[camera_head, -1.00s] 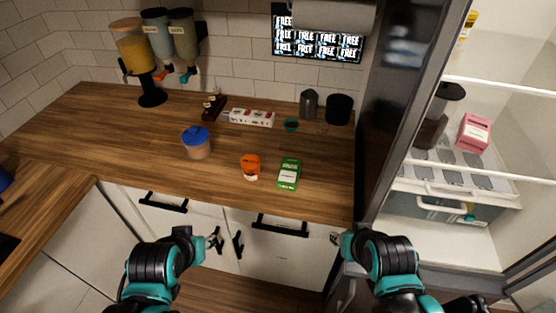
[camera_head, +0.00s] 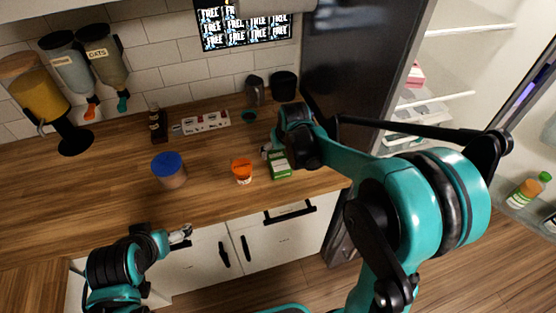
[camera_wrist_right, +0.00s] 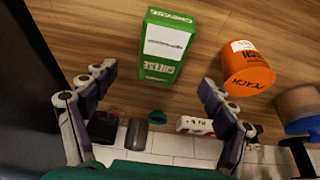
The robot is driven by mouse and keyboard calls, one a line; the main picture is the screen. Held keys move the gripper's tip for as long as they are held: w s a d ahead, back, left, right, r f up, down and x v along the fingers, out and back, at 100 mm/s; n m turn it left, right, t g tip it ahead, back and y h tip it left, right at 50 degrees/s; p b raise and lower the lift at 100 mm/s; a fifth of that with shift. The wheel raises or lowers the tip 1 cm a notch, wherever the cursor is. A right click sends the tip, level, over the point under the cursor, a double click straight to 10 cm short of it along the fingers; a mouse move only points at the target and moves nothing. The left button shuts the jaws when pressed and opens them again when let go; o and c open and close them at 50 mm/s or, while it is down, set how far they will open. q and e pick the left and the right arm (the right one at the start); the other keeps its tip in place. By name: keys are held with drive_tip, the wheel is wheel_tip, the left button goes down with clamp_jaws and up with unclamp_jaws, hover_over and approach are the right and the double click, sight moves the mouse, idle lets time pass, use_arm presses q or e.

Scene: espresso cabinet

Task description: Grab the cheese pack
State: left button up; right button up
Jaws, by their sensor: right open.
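The cheese pack (camera_head: 280,168) is a green box with a white label, on the wooden counter near its front edge. In the right wrist view the cheese pack (camera_wrist_right: 166,45) lies ahead, roughly between the spread fingers of my right gripper (camera_wrist_right: 158,78). The gripper is open and holds nothing. In the head view my right gripper (camera_head: 267,152) is at the pack's far left side, partly hidden by my wrist. My left gripper (camera_head: 181,236) is in front of the drawers, away from the pack; its opening is unclear.
An orange peach tub (camera_head: 242,171) stands just left of the pack. A blue-lidded jar (camera_head: 169,170) is farther left. A dark bottle (camera_head: 157,124), a white box (camera_head: 205,122) and dark canisters (camera_head: 284,86) stand at the back. The open fridge is on the right.

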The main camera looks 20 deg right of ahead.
sight(278, 159)
drive_tip(key=b+x, duration=0.1)
drive_tip(key=x, duration=0.2)
drive_tip(key=b+x, duration=0.1)
drive_tip(key=x, duration=0.4)
drive_tip(key=shift+a+f+b, duration=0.1)
drive_tip(key=shift+f+b, duration=0.15)
drive_tip(key=shift+b, duration=0.15)
drive_tip(key=shift+r, duration=0.1)
drive_tip(key=c, duration=1.4)
